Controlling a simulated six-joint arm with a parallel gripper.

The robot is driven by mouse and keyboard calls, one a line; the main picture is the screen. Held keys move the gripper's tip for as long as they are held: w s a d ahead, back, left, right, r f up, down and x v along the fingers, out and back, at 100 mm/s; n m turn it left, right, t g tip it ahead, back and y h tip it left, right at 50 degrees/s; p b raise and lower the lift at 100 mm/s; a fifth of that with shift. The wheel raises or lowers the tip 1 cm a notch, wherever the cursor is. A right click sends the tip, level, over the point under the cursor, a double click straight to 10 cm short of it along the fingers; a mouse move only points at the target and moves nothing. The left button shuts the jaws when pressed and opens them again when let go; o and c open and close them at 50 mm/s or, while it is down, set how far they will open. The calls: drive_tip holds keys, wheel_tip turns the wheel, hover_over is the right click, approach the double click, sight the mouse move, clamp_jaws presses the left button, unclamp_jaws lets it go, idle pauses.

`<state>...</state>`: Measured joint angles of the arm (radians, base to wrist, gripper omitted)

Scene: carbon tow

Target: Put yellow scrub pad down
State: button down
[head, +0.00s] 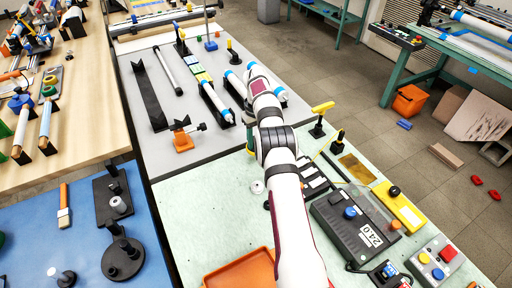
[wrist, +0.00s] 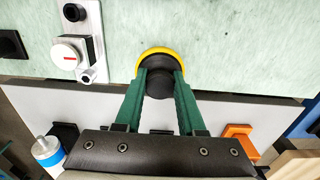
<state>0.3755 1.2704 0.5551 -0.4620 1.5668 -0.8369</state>
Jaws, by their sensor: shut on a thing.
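The yellow scrub pad (wrist: 153,51) shows in the wrist view as a yellow rim around a round black holder. My gripper (wrist: 161,82) has its two green fingers shut on the black holder from both sides. The pad is beyond the fingertips, over the pale green worktop (wrist: 220,45), near its edge with the grey surface. I cannot tell whether the pad touches the worktop.
A scale (head: 355,225), a yellow block (head: 400,207) and a button box (head: 434,262) stand right of my arm. An orange tray (head: 240,272) lies at the front. A white dial device (wrist: 77,50) is left of the pad. The worktop left of my arm is mostly clear.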

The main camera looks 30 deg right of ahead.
drive_tip(key=shift+f, duration=1.75)
drive_tip(key=shift+f, duration=0.1)
drive_tip(key=c, duration=0.5)
unclamp_jaws()
wheel_tip(320, 180, up, 12)
drive_tip(key=shift+a+r, duration=0.1)
drive_tip(key=shift+r, duration=0.15)
